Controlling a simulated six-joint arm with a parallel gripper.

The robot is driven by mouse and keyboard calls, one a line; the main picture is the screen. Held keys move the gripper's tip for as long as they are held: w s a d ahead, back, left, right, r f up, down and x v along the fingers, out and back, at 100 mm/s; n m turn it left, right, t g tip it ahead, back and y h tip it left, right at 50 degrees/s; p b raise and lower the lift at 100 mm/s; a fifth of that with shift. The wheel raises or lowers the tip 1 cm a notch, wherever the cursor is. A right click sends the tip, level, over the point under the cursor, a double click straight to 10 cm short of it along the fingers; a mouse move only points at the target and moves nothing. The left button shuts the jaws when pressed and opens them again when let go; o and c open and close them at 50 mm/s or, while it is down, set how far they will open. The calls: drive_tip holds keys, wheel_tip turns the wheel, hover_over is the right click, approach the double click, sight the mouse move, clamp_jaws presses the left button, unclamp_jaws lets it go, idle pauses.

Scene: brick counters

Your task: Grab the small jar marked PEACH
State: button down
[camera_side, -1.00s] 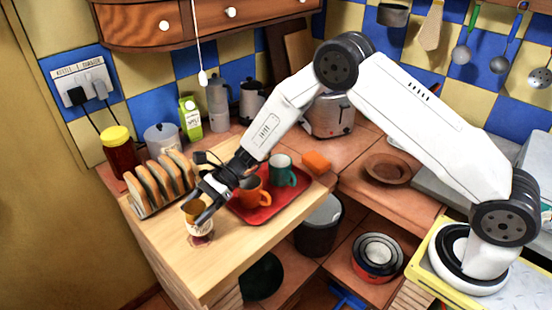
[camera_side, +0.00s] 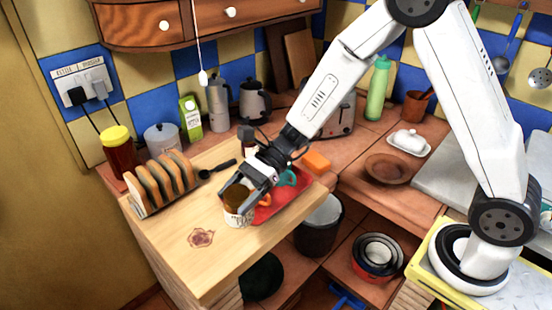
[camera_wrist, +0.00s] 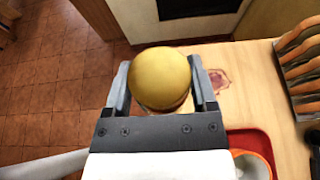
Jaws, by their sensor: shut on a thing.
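A small jar with a gold-yellow lid (camera_side: 237,197) is at the right part of the wooden counter top, beside the red tray. In the wrist view its round lid (camera_wrist: 160,76) fills the space between the fingers. Its pale label shows in the side view, but I cannot read the word on it. My gripper (camera_side: 240,190) is shut on the jar, one finger on each side; it also shows in the wrist view (camera_wrist: 163,92). The jar looks upright; I cannot tell for sure how far it is above the wood.
The red tray (camera_side: 270,212) holds an orange mug and a teal mug (camera_side: 287,177), partly hidden by my gripper. A toast rack (camera_side: 160,183) stands at the left, with a black spoon (camera_side: 217,169) beside it. The wood around the dark red stain (camera_side: 201,238) is clear.

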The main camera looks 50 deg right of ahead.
drive_tip(key=shift+s+d+r, duration=0.25)
drive_tip(key=shift+s+r, duration=0.05)
drive_tip(key=shift+s, duration=0.3)
drive_tip(key=shift+s+d+r, duration=0.2)
drive_tip(key=shift+s+r, duration=0.1)
drive_tip(key=shift+s, duration=0.3)
drive_tip(key=shift+w, duration=0.15)
